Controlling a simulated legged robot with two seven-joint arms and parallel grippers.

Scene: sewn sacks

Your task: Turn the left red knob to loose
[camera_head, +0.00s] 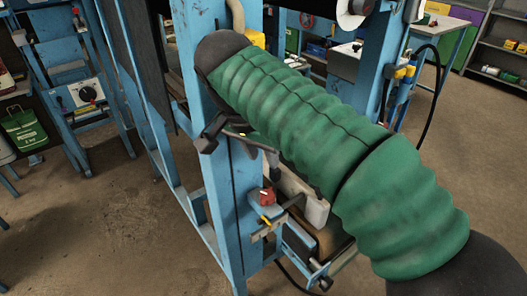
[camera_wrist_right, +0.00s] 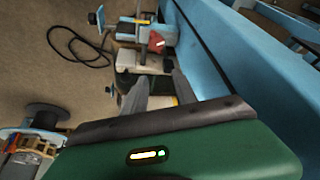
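A small red knob (camera_head: 267,196) sits on a blue bracket on the front blue post, in the lower middle of the head view. It also shows in the right wrist view (camera_wrist_right: 157,41), beyond my fingers and near the blue post. My right gripper (camera_head: 240,142) hangs at the end of the green-sleeved arm, beside the post and above the knob, apart from it. In the right wrist view its two grey fingers (camera_wrist_right: 159,88) are spread with nothing held between them. No second red knob shows clearly. My left gripper is not in view.
The blue frame post (camera_head: 232,210) stands close to my right gripper. A pale block (camera_head: 313,206) and metal rod lie just right of the knob. A black cable loops on the floor (camera_wrist_right: 40,75). A black dial (camera_head: 87,93) is on another frame at left.

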